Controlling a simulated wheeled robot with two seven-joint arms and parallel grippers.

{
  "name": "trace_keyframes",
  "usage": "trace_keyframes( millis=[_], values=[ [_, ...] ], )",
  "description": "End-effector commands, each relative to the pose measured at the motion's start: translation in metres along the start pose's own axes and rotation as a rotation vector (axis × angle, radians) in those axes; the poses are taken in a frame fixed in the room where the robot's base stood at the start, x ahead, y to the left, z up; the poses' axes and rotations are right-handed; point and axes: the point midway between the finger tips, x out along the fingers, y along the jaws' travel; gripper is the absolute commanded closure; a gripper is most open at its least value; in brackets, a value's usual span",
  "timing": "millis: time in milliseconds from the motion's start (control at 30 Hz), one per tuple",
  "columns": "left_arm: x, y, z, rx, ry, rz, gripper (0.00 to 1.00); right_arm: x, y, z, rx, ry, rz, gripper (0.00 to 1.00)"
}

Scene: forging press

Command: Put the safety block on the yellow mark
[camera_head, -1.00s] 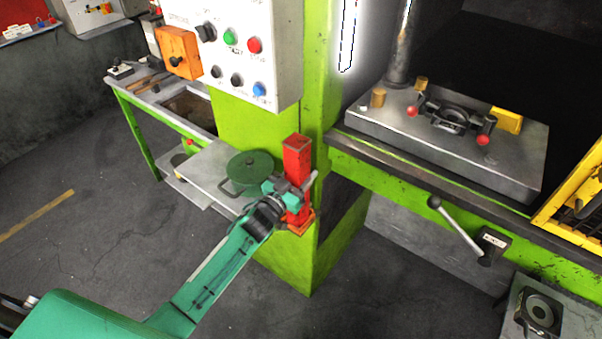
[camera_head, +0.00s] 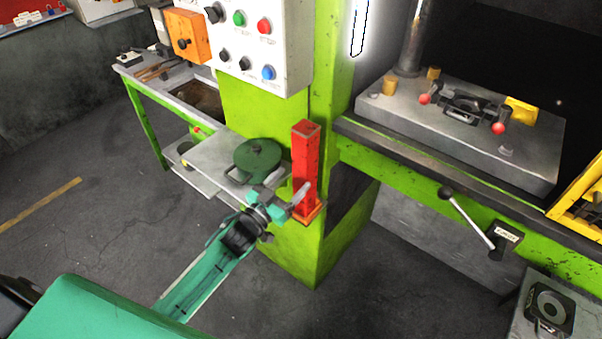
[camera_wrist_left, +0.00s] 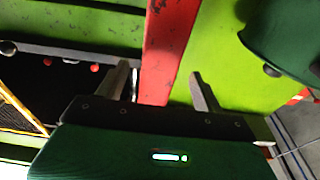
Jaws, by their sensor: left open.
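The safety block (camera_head: 305,160) is a tall red post standing upright in an orange bracket (camera_head: 309,213) on the green press column. My left gripper (camera_head: 285,190) is open in front of the block, near its lower half. In the left wrist view, the red block (camera_wrist_left: 167,50) shows beyond and between the two spread fingers (camera_wrist_left: 160,88); I cannot tell whether they touch it. A yellow patch (camera_head: 522,111), apparently the yellow mark, lies on the grey press bed (camera_head: 400,115), partly hidden behind a black tool with red knobs. My right gripper is not in view.
A dark green lidded pot (camera_head: 257,158) stands on a grey shelf just left of the block. The black tool with red knobs (camera_head: 465,106) sits on the bed. A lever (camera_head: 466,215) sticks out from the press front. A yellow guard (camera_head: 582,195) stands at right.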

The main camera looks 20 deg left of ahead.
Motion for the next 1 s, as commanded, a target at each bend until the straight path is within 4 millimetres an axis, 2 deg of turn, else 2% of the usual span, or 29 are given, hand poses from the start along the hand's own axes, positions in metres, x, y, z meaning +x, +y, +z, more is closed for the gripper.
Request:
trace_keyframes(
  millis=[100,233,567,667,767,833,867,900,967,1000],
  values=[
    [-0.019,0.000,0.002,0.000,0.000,0.000,0.31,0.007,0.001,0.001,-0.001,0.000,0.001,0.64],
    [-0.030,0.000,0.001,0.000,0.001,0.000,0.31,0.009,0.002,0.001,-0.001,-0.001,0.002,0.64],
    [-0.036,0.000,-0.001,0.001,0.001,0.000,0.31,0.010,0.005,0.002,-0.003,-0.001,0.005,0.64],
    [-0.037,-0.002,0.006,0.000,-0.011,-0.006,0.31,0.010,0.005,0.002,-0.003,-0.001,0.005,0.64],
    [-0.043,-0.009,0.039,-0.003,-0.074,-0.034,0.31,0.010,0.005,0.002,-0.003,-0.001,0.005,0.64],
    [-0.053,-0.016,0.081,-0.004,-0.157,-0.068,0.31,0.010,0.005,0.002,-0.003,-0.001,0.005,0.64],
    [-0.059,-0.019,0.103,-0.005,-0.200,-0.085,0.31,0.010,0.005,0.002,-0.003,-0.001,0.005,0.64],
    [-0.070,-0.023,0.134,-0.007,-0.263,-0.107,0.31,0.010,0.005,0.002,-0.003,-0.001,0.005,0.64],
    [-0.092,-0.026,0.184,-0.007,-0.369,-0.140,0.31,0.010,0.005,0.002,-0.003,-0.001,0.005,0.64],
    [-0.110,-0.027,0.219,-0.010,-0.444,-0.160,0.31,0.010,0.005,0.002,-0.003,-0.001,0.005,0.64]
  ],
)
